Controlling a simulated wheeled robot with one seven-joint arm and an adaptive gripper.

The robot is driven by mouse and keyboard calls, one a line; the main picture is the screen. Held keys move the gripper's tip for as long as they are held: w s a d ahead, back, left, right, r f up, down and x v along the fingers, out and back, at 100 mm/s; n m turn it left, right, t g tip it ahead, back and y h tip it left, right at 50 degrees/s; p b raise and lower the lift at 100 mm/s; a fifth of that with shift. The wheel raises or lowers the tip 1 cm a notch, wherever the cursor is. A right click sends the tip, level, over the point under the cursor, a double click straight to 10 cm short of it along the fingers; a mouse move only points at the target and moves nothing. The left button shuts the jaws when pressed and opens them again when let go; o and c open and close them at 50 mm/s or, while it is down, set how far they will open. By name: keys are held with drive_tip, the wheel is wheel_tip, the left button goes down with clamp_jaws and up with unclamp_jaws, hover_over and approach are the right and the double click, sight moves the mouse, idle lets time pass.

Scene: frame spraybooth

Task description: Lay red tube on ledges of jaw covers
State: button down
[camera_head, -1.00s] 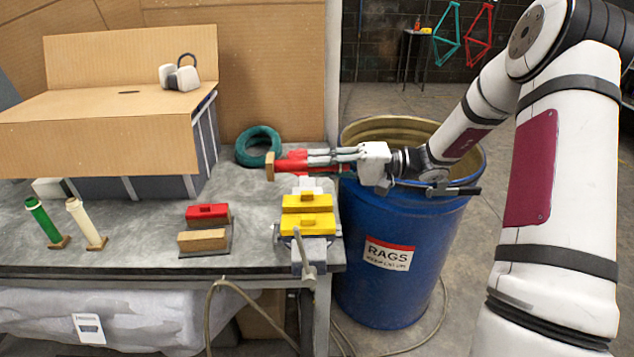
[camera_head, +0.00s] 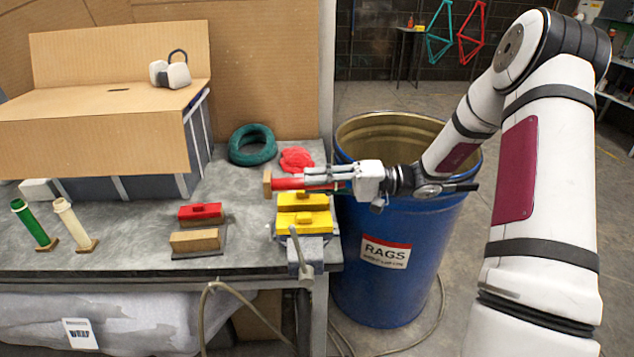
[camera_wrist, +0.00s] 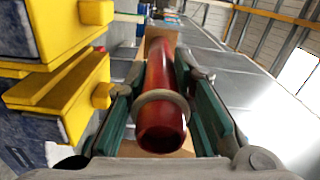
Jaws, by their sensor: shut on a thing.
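My gripper (camera_head: 328,179) is shut on the red tube (camera_head: 288,184), which lies roughly level with its wooden end block (camera_head: 267,184) pointing left. In the wrist view the tube (camera_wrist: 160,95) sits between the green-padded fingers (camera_wrist: 160,108), its open ringed end towards the camera. Two yellow jaw covers, the far one (camera_head: 302,200) and the near one (camera_head: 303,224), sit on the vise (camera_head: 308,256). The tube is just beyond the far cover in the head view. In the wrist view the covers (camera_wrist: 60,90) are at the left, apart from the tube.
A green tube (camera_head: 31,224) and a cream tube (camera_head: 75,226) lean at the bench's left. A red block (camera_head: 201,211) and a tan block (camera_head: 197,240) lie left of the vise. A teal coil (camera_head: 252,145) and red cloth (camera_head: 296,159) lie behind. A blue drum (camera_head: 400,285) stands right.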

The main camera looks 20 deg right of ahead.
sight(318, 205)
drive_tip(key=shift+f+b, duration=0.75)
drive_tip(key=shift+f, duration=1.45)
drive_tip(key=shift+f, duration=0.9)
drive_tip(key=c, duration=1.3)
unclamp_jaws()
drive_tip(key=v, duration=1.2)
drive_tip(key=shift+s+r, duration=0.1)
drive_tip(key=shift+s, duration=0.05)
